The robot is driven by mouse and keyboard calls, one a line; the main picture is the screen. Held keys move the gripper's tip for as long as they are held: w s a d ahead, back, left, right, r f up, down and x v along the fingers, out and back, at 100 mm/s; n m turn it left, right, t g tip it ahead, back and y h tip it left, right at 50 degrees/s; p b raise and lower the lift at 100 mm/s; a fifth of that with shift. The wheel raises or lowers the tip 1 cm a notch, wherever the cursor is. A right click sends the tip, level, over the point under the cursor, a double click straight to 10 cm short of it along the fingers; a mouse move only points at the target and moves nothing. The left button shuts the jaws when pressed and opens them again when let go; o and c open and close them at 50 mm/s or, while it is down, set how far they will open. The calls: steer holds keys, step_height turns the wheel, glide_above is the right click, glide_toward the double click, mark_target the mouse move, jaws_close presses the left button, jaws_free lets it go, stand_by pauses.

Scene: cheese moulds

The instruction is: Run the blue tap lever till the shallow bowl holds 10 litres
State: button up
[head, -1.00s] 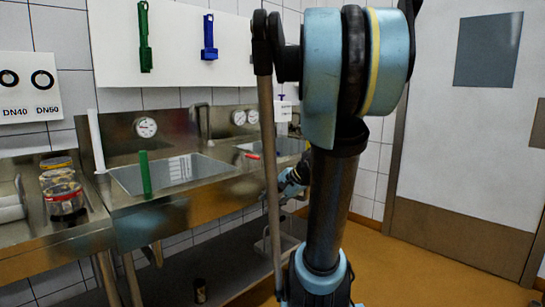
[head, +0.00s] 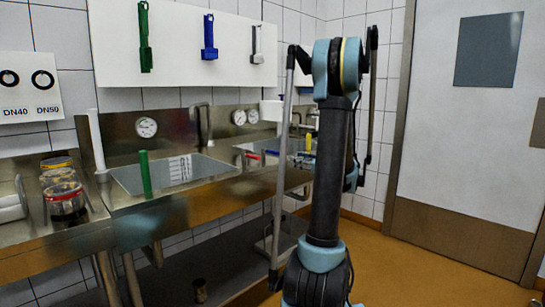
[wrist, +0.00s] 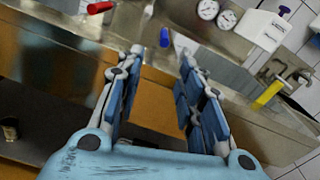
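The blue tap lever (wrist: 164,37) stands at the front of the steel sink unit, seen just beyond and between my fingertips in the wrist view. It also shows small in the head view (head: 271,153). My gripper (wrist: 162,58) is open, with nothing between its fingers and a gap between it and the lever. In the head view my arm hides most of the gripper. A large sink basin (head: 128,177) with a striped white patch lies to the left, and a smaller basin area is partly behind my arm. I cannot tell which is the shallow bowl, or its water level.
A red lever (wrist: 100,7) is left of the blue one. A green upright handle (head: 145,174) and jars (head: 65,198) are at left. Orange floor is free before the door.

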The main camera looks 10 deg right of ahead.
mark_target(274, 153)
steer(key=x, duration=1.7)
steer(key=shift+w+d+r, duration=0.1)
steer(key=shift+w+r, duration=0.15)
steer(key=shift+c, duration=0.6)
jaws_close()
